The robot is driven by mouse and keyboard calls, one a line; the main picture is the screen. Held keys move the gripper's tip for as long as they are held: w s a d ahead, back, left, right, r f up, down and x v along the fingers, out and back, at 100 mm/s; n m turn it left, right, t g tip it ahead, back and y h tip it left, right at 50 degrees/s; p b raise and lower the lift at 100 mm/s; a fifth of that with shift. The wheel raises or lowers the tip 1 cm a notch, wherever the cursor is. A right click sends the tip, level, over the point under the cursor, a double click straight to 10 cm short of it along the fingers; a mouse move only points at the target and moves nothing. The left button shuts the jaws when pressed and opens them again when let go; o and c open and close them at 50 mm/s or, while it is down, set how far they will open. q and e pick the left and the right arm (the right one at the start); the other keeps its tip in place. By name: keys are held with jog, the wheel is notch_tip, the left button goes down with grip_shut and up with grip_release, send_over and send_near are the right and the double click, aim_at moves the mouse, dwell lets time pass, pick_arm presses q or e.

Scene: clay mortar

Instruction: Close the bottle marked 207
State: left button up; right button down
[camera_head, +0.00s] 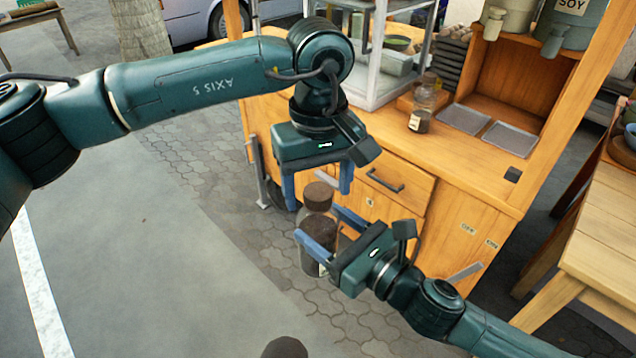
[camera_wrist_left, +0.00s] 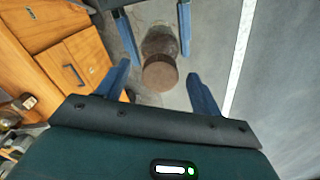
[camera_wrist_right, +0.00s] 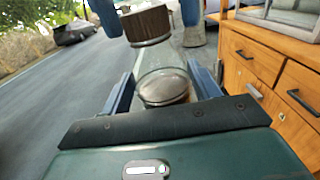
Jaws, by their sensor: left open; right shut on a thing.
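A clear glass bottle (camera_head: 316,262) with dark contents is held upright in the air by my right gripper (camera_head: 318,224), whose fingers are shut around it. A small pale label shows low on its side, but I cannot read it. A brown round cap (camera_head: 318,196) is at the bottle's mouth; it also shows in the right wrist view (camera_wrist_right: 147,25). I cannot tell whether the cap is seated. My left gripper (camera_head: 318,199) points down from above, open, with its fingers on either side of the cap. In the left wrist view the cap (camera_wrist_left: 160,73) lies between the open fingers.
A wooden stall counter (camera_head: 460,165) with drawers stands behind and right of the grippers. Another labelled jar (camera_head: 420,120) and metal trays (camera_head: 465,118) are on it. A wooden table (camera_head: 600,240) is at the right. The paved ground at left is clear.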

pick_arm(q)
notch_tip(320, 180, up, 12)
dwell(0.4)
jog(key=shift+f, duration=0.1)
dwell(0.3)
